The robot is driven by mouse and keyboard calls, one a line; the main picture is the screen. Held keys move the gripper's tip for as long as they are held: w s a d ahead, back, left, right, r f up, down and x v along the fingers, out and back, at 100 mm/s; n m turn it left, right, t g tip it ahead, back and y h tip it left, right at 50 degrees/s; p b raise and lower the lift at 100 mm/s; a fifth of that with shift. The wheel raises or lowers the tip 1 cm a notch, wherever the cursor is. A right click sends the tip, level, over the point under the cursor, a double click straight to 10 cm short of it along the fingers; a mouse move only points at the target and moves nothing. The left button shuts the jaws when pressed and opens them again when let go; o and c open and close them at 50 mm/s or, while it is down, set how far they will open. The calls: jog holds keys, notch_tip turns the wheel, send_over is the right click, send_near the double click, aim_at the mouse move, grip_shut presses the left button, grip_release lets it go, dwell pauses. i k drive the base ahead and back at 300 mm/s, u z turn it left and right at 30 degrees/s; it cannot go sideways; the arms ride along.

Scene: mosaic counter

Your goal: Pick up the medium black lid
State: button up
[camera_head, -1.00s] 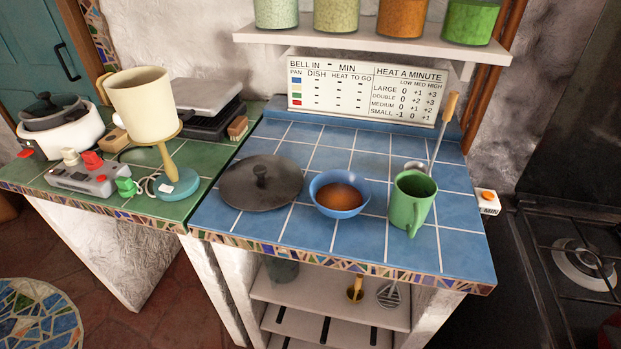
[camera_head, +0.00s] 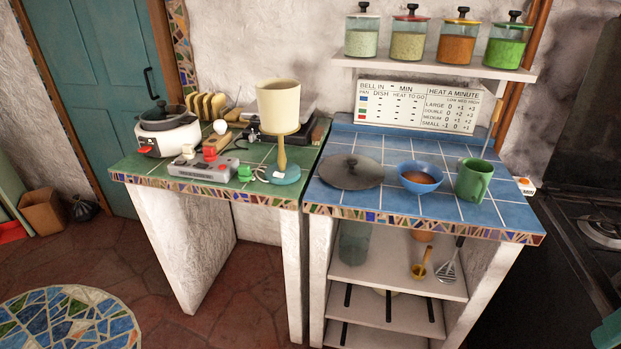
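A smaller dark lid (camera_head: 167,115) with a black knob sits on a white cooker (camera_head: 168,140) on the green counter at the left. The jars on the shelf also have lids with black knobs. My gripper is not in view.
A blue bowl (camera_head: 420,178) with brown contents and a green mug (camera_head: 473,180) stand right of the large lid. A cream lamp (camera_head: 279,110) stands left of it on the green counter (camera_head: 240,186). The jar shelf (camera_head: 440,68) overhangs the back. Red floor (camera_head: 245,280) in front looks clear.

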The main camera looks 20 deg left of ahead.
aim_at(348, 172)
jog(key=u, duration=0.6)
jog(key=i, duration=1.25)
jog(key=u, duration=0.1)
